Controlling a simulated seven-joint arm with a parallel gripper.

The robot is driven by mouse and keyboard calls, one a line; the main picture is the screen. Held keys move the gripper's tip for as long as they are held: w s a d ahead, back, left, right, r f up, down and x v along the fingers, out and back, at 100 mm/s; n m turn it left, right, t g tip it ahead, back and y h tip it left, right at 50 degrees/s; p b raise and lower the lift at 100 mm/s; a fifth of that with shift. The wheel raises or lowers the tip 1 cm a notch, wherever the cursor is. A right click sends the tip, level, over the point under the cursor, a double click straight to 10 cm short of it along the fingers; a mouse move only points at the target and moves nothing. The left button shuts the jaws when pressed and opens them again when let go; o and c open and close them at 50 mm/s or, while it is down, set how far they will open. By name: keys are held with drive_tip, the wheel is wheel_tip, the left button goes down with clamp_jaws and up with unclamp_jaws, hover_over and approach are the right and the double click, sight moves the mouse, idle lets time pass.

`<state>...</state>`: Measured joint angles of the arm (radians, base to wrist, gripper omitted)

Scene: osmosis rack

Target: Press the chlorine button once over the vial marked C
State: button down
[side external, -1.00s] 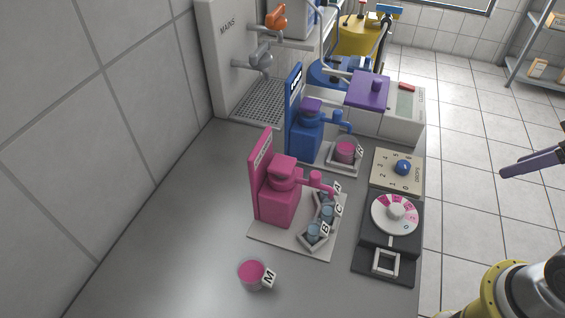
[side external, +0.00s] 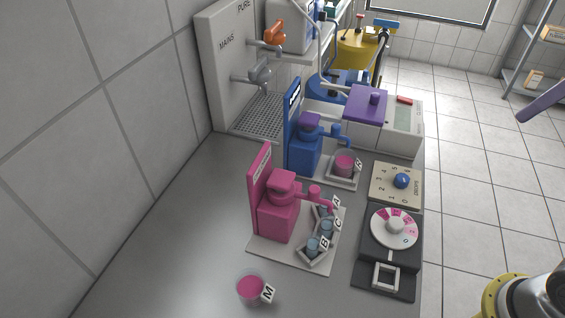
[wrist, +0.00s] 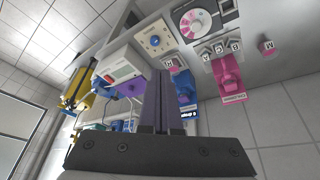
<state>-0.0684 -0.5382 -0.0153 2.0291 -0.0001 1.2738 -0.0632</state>
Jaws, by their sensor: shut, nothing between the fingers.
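Several small vials with pale blue contents stand in a holder by the spout, tagged A, C and B. Vial C (side external: 325,228) is the middle one, partly hidden by its neighbours. My gripper (side external: 523,114) is at the right picture edge, far from the dispenser and mostly out of frame. In the wrist view its fingers (wrist: 163,82) are together and empty.
A pink vial M (side external: 250,289) is at the front. A dial box (side external: 390,222) and blue-knob panel (side external: 396,187) line the right bench edge. The left bench is clear.

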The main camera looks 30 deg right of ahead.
drive_tip(key=w+a+r+n+g, duration=0.1)
drive_tip(key=w+a+r+n, duration=0.1)
drive_tip(key=w+a+r, duration=0.45)
drive_tip(key=n+g, duration=0.4)
drive_tip(key=n, duration=0.1)
hover_over(283, 177)
wheel_tip(283, 177, down, 8)
drive_tip(key=f, duration=0.1)
drive_tip(key=shift+a+r, duration=0.1)
drive_tip(key=shift+r, duration=0.15)
drive_tip(key=shift+f, duration=0.1)
wheel_tip(283, 177, down, 14)
drive_tip(key=shift+r, duration=0.1)
